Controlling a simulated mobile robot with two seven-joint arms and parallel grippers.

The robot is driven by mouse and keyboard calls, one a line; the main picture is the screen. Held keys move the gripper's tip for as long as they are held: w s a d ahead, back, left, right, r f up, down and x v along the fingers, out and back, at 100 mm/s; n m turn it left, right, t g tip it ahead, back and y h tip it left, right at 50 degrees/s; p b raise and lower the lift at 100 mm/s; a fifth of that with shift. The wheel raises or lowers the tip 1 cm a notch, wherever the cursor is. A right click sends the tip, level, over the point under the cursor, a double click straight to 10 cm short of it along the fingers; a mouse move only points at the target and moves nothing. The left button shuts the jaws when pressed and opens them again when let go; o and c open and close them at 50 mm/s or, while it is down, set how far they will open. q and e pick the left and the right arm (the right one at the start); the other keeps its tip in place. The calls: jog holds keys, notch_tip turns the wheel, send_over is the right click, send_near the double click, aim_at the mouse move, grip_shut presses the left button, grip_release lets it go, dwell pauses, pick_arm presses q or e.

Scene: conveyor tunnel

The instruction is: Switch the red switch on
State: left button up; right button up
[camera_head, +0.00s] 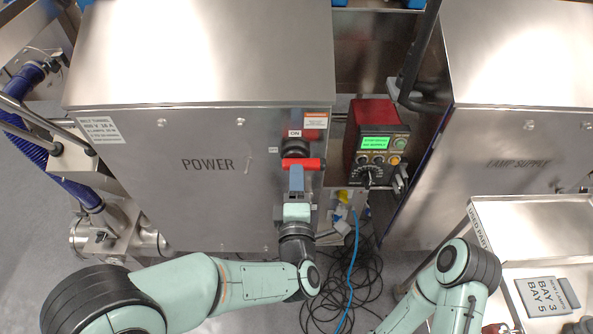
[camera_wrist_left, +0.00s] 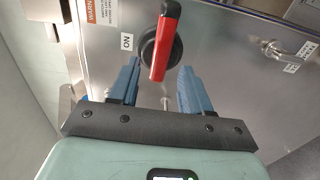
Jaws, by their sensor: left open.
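The red switch (camera_head: 301,163) is a red bar handle on a round black base, on the front of the steel POWER cabinet (camera_head: 205,200). In the head view the bar lies crosswise, below an ON label (camera_head: 294,133) and near a small OFF label (camera_head: 272,150) at its left. In the left wrist view the red bar (camera_wrist_left: 166,42) runs lengthwise, its near end in the gap between my blue fingers. My left gripper (camera_head: 297,178) is open at the switch; its fingers (camera_wrist_left: 159,72) stand either side of the bar's end, without visible contact. My right gripper is out of view.
A red control box (camera_head: 374,145) with a green screen is right of the cabinet. The LAMP SUPPLY cabinet (camera_head: 515,165) stands further right, with a steel cart (camera_head: 535,215) before it. Black and blue cables (camera_head: 345,285) lie on the floor. An orange warning label is above the switch.

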aim_at(304, 162)
pick_arm(q)
jog(key=shift+w, duration=1.55)
jog(key=shift+c, duration=0.3)
grip_shut()
